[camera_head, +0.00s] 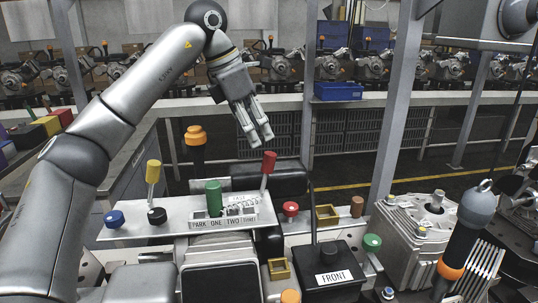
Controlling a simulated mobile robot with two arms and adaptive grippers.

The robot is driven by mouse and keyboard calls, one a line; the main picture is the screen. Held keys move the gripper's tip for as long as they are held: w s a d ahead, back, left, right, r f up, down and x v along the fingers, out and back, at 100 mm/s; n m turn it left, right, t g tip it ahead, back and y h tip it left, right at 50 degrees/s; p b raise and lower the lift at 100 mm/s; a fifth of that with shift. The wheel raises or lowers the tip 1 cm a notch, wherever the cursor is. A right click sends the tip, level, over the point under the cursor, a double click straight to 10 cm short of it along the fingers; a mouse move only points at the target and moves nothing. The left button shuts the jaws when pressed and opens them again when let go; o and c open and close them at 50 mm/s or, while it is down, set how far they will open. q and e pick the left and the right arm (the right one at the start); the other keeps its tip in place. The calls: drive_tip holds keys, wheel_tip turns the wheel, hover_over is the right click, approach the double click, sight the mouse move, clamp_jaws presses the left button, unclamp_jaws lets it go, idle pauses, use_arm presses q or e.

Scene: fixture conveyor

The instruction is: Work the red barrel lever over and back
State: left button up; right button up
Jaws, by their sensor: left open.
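The red barrel lever (268,162) stands on a light panel, its red cylindrical grip on a thin stem that leans slightly right at the top. My left gripper (259,142) comes down from above, fingers pointing down. My right gripper is not in view.
The panel (140,232) also holds a yellow-handled lever (153,171), a green grip (213,195) by a label strip, and blue and black knobs. An orange-topped post (196,137) stands behind.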

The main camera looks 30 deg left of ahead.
sight(269, 159)
use_arm(q)
drive_tip(key=x, duration=0.3)
drive_tip(key=shift+s+d+f+p, duration=0.15)
drive_tip(key=shift+s+d+p, duration=0.05)
drive_tip(key=shift+s+p, duration=0.1)
drive_tip(key=x, duration=0.3)
drive_tip(key=p+x, duration=0.1)
drive_tip(key=x, duration=0.1)
drive_tip(key=shift+w+a+f, duration=0.15)
drive_tip(key=shift+w+a, duration=0.05)
drive_tip(key=shift+w, duration=0.15)
drive_tip(key=shift+d+f, duration=0.15)
drive_tip(key=shift+f, duration=0.1)
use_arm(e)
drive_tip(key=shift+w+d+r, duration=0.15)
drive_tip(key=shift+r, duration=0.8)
use_arm(q)
drive_tip(key=shift+c, duration=0.4)
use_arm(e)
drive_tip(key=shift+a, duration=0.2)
use_arm(q)
drive_tip(key=shift+c, duration=1.2)
clamp_jaws()
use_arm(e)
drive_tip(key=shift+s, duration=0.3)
